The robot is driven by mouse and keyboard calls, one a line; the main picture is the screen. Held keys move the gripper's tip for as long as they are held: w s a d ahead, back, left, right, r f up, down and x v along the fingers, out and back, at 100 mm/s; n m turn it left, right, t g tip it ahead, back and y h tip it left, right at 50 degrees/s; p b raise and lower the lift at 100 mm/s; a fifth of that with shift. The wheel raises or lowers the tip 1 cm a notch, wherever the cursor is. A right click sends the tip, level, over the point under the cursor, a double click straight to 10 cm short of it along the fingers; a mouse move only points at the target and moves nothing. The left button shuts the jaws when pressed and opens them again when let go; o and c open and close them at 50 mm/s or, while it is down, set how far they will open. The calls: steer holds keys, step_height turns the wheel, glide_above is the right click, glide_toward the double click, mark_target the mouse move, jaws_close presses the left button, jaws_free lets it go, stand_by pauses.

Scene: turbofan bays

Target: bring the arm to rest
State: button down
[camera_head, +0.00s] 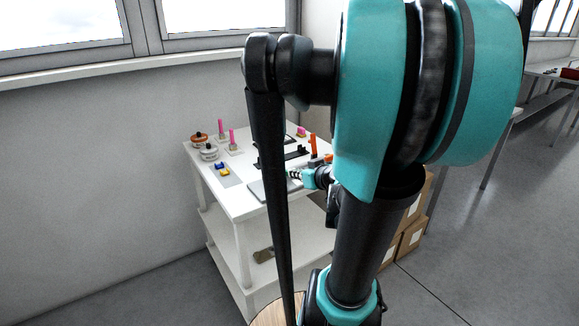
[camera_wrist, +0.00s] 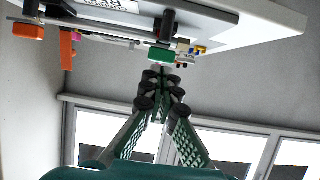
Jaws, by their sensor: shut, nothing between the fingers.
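My arm fills the middle of the head view, its teal and black links hiding part of the workbench. My gripper (camera_head: 293,174) shows small beside the lower arm link, pointing left over the right part of the white workbench (camera_head: 240,209). In the wrist view, my gripper (camera_wrist: 162,76) has its green, black-padded fingers drawn together at the tips, with nothing held. The bench top (camera_wrist: 235,22) shows tilted along the top of that view, with small parts near its edge. I cannot tell the exact gap between fingertips and bench.
On the bench are an orange-topped jar (camera_head: 199,139), a white jar (camera_head: 209,152), pink upright pieces (camera_head: 232,136), blue and yellow pieces (camera_head: 222,169) and an orange upright piece (camera_head: 313,145). Cardboard boxes (camera_head: 411,236) stand behind my arm. The floor at right is open.

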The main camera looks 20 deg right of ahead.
steer(key=s+a+f+g, duration=0.5)
steer(key=s+a+f, duration=0.1)
steer(key=s+f, duration=0.2)
steer(key=s+d+f+m+g+h, duration=0.2)
steer(key=s+f+m+g+h, duration=0.1)
steer(key=s, duration=0.4)
step_height(320, 180, down, 2)
steer(key=shift+s+d+f+h, duration=0.25)
steer(key=shift+h, duration=0.25)
stand_by(0.5)
